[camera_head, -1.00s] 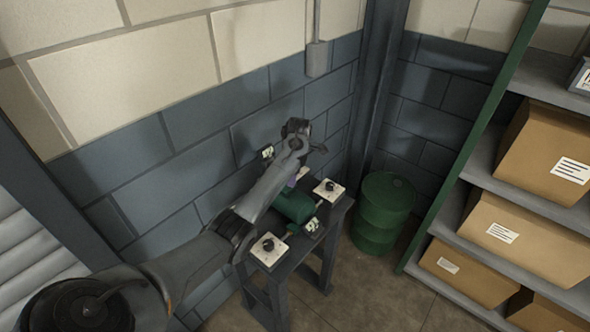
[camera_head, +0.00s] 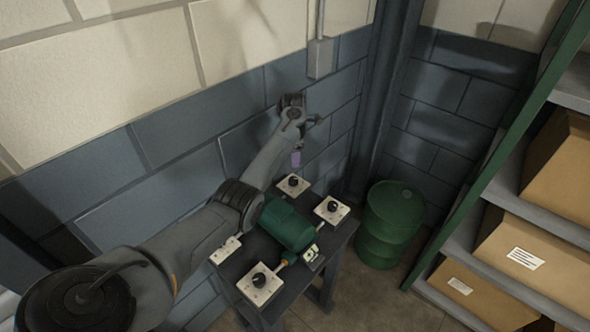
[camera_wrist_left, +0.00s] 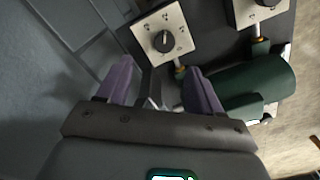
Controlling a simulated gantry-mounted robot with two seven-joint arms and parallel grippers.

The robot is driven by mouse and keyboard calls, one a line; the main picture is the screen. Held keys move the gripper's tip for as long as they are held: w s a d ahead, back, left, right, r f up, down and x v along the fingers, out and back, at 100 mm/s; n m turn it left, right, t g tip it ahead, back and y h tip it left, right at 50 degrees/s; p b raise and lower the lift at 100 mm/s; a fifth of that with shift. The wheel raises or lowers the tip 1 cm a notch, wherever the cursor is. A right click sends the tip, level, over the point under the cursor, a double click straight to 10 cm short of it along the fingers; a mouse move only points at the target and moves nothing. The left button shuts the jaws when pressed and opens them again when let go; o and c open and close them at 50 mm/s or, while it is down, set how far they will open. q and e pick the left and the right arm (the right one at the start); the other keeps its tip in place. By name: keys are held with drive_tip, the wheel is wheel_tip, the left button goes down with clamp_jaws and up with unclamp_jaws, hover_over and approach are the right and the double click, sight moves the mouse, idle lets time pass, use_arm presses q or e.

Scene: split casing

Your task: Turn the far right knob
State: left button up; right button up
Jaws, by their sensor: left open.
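Small white plates with black knobs stand around a green casing (camera_head: 287,224) on a dark stand (camera_head: 240,268). In the head view one knob (camera_head: 293,182) is at the back near the wall, another knob (camera_head: 332,207) is at the right, and a third knob (camera_head: 261,280) is at the front. A fourth plate (camera_head: 226,250) is partly hidden by my left arm. My left gripper (camera_head: 296,159) is open and empty above the back knob, with a purple fingertip showing. In the wrist view a knob (camera_wrist_left: 163,42) lies ahead of the open purple fingers (camera_wrist_left: 158,86), apart from them.
A block wall is close behind the stand, with a conduit box (camera_head: 320,58) on it. A green drum (camera_head: 390,224) stands right of the stand. Shelves with cardboard boxes (camera_head: 525,250) are at the far right. Some floor is free between drum and shelves.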

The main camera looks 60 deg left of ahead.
use_arm(q)
hover_over(294, 179)
drive_tip(key=f, duration=0.4)
drive_tip(key=shift+s+d+f+b, duration=0.1)
drive_tip(key=shift+s+f+b, duration=0.1)
drive_tip(key=shift+f+b, duration=0.1)
wheel_tip(294, 179, down, 5)
drive_tip(key=shift+r+b, duration=0.2)
drive_tip(key=shift+b, duration=0.2)
drive_tip(key=shift+f, duration=0.7)
use_arm(e)
drive_tip(key=shift+s+d+f, duration=0.2)
drive_tip(key=shift+f, duration=0.3)
drive_tip(key=shift+s+d+f, duration=0.2)
drive_tip(key=shift+f, duration=0.25)
use_arm(q)
drive_tip(key=shift+w, duration=0.1)
drive_tip(key=c, duration=1.1)
use_arm(e)
drive_tip(key=shift+d, duration=0.1)
use_arm(q)
drive_tip(key=shift+r, duration=0.1)
use_arm(e)
drive_tip(key=shift+r, duration=0.15)
